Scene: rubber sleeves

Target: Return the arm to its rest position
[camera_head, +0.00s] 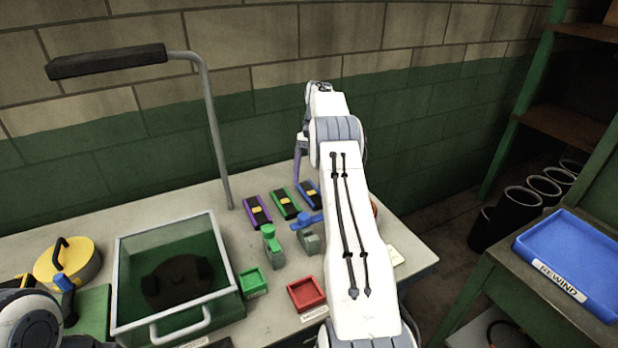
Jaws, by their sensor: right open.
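My right arm reaches from the bottom edge up over the right part of the table. My right gripper (298,170) hangs beyond the far end of the arm, mostly hidden behind it; it is open, and I see nothing held in it. It is near the back of the table, close to the blue-and-black block (309,194). Part of my left arm shows in the bottom left corner; its gripper is out of view.
A glass-walled bin (213,240) with a dark thing inside stands left of centre. Nearby are a yellow round container (68,264), green tray (252,282), red tray (307,294) and lamp post (214,130). A blue REWIND tray (575,258) sits right, on a separate bench.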

